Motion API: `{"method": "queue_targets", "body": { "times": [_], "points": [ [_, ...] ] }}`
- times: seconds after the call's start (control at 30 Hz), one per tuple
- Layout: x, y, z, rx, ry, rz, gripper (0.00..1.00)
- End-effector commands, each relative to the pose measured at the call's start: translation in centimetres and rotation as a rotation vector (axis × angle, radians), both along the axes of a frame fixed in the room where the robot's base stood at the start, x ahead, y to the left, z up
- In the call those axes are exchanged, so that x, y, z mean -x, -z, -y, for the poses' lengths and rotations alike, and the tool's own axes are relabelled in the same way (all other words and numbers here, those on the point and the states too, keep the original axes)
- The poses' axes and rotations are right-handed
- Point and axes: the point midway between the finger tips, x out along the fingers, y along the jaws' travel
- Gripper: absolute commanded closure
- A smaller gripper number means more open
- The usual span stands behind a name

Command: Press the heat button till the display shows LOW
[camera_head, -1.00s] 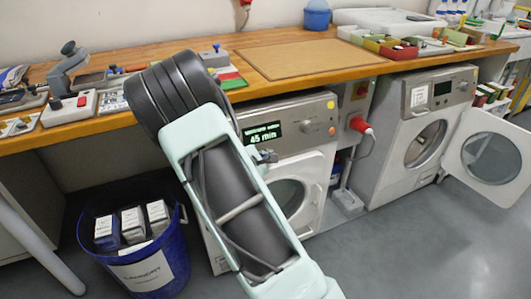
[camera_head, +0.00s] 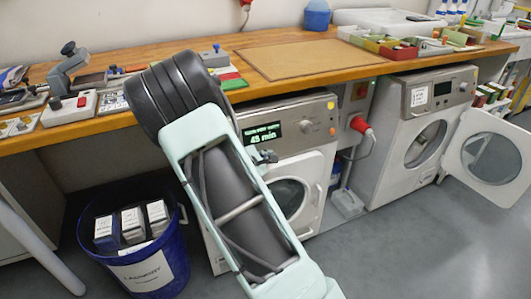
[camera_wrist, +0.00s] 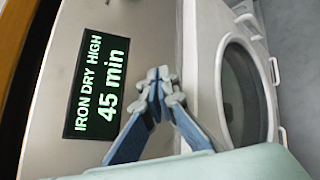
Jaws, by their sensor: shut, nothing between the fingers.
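The machine under the left part of the bench has a dark display (camera_head: 263,133). In the wrist view this display (camera_wrist: 97,88) shows "IRON DRY HIGH" and "45 min" in green, turned sideways. My gripper (camera_head: 265,156) is shut and empty at the machine's front panel, just below the display. In the wrist view the fingertips of my gripper (camera_wrist: 161,82) meet beside the display, over the panel. The heat button cannot be made out; the fingers cover that part of the panel. I cannot tell whether the tips touch it.
The machine's round door (camera_head: 290,197) is closed below the panel. A second machine (camera_head: 415,135) at right has its door (camera_head: 491,158) standing open. A blue bin (camera_head: 150,270) with boxes stands at left. The wooden bench (camera_head: 120,113) above holds tools and trays. The floor at right is clear.

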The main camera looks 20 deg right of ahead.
Motion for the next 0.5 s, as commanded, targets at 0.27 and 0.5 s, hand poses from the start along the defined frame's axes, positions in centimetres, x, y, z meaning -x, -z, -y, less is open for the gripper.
{"method": "queue_targets", "body": {
  "times": [0.27,0.5],
  "points": [
    [-0.31,0.23,0.02,0.000,0.000,0.000,1.00],
    [-0.84,0.28,-0.02,0.000,0.000,0.000,1.00]
  ]
}}
